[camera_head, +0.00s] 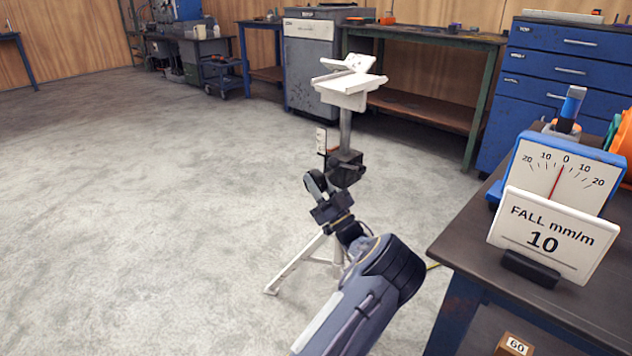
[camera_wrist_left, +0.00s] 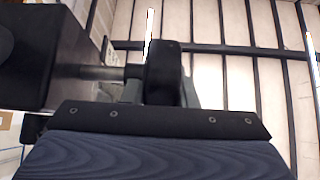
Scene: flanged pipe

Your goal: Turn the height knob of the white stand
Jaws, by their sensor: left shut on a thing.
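The white stand (camera_head: 348,98) stands on the floor in the head view, with a V-shaped white top, a grey post and splayed white legs. A dark block (camera_head: 345,168) sits around its post. My left gripper (camera_head: 322,186) is at the side of this block. In the left wrist view, a short shaft runs from the dark block (camera_wrist_left: 45,60) to a black knob (camera_wrist_left: 163,72). My left gripper's fingers are shut on the knob, one on each side. In the head view the knob is mostly hidden by my gripper. My right gripper is not in view.
A dark table (camera_head: 470,235) at the right bears a dial gauge (camera_head: 562,170) and a card (camera_head: 553,237) reading "FALL mm/m 10". A workbench (camera_head: 430,105) and a blue drawer cabinet (camera_head: 535,75) stand behind. The floor to the left is clear.

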